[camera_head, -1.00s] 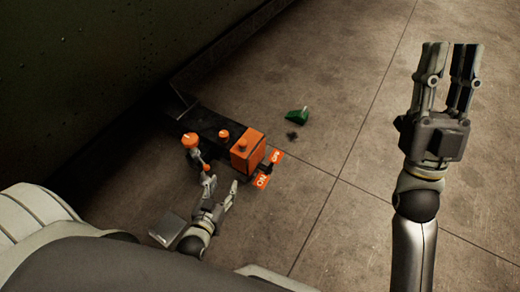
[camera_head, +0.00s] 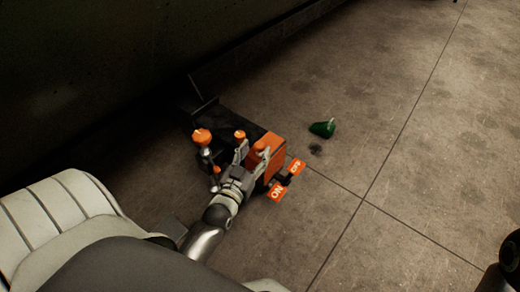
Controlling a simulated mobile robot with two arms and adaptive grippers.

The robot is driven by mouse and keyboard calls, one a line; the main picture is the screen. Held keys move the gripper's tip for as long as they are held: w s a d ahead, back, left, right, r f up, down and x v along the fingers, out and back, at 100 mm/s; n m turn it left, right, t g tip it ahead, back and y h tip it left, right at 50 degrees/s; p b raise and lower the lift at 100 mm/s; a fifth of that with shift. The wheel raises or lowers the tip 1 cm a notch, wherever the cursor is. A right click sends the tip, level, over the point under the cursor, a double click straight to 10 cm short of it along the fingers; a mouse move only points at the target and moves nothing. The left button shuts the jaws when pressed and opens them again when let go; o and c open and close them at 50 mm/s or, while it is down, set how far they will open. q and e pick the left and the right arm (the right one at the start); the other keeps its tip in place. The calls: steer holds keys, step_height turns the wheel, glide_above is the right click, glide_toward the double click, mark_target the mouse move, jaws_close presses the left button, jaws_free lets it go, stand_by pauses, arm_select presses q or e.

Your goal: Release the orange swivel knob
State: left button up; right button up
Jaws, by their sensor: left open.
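A dark device on the floor carries the orange parts. One round orange knob (camera_head: 202,136) tops a grey lever at its left. A smaller orange knob (camera_head: 240,134) stands upright on its middle. An orange box (camera_head: 274,150) sits at its right end. I cannot tell which knob is the swivel one. My left gripper (camera_head: 251,152) is open, its fingers reaching up between the smaller knob and the orange box. It hides part of the box and of the device. Whether a finger touches the knob cannot be told. My right gripper is out of view.
Orange ON and OFF labels (camera_head: 277,191) with a dark pedal-like part lie right of the box. A green object (camera_head: 322,129) lies on the floor beyond. A dark wall (camera_head: 90,70) rises at left. The floor at right is clear.

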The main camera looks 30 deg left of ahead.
mark_target(257, 149)
arm_select(q)
steer(key=shift+w+a+b, duration=0.2)
steer(key=shift+w+b, duration=0.1)
steer(key=shift+w, duration=0.65)
steer(key=shift+w+a+b, duration=0.15)
steer(key=shift+w+b, duration=0.15)
steer(key=shift+w, duration=0.6)
steer(key=shift+c, duration=0.3)
jaws_close()
